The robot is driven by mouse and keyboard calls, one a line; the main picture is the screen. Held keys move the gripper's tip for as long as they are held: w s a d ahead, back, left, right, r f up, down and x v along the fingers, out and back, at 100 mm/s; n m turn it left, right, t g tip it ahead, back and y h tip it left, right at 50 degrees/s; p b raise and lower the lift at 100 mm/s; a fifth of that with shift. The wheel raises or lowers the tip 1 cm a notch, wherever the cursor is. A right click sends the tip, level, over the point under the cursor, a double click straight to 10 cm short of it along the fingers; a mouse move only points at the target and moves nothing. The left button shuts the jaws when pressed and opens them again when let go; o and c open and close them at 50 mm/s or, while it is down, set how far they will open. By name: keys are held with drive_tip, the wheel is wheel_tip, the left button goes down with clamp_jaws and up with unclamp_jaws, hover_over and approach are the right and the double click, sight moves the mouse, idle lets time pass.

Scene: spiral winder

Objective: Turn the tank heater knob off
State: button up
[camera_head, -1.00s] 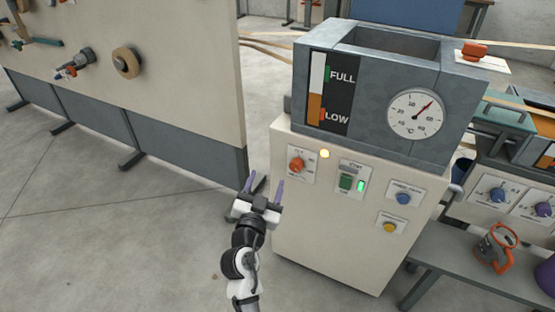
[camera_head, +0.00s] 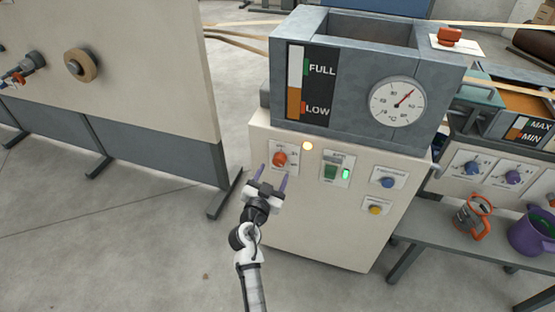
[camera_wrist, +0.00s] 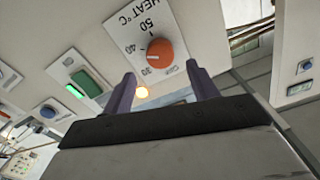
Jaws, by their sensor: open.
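The tank heater knob (camera_head: 280,159) is an orange-red dial on a white plate on the front of the cream cabinet. In the wrist view the knob (camera_wrist: 160,53) sits beyond the fingertips, on a plate reading HEAT °C with marks 30, 40 and 50. A small amber lamp (camera_head: 308,146) beside the plate is lit. My gripper (camera_head: 270,180) is open and empty, its two purple fingers apart, just below the knob in the head view. In the wrist view my gripper (camera_wrist: 165,90) does not touch the knob.
A green switch (camera_head: 330,172) with a lit green lamp, a blue button (camera_head: 387,183) and a yellow button (camera_head: 375,209) are to the right of the knob. The tank (camera_head: 340,100) with its gauge (camera_head: 398,101) is above. A panel wall (camera_head: 150,90) stands left.

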sight(278, 163)
drive_tip(key=p+x, duration=0.1)
drive_tip(key=x, duration=0.4)
drive_tip(key=shift+w+d, duration=0.1)
drive_tip(key=shift+w, duration=0.25)
drive_tip(key=c, duration=1)
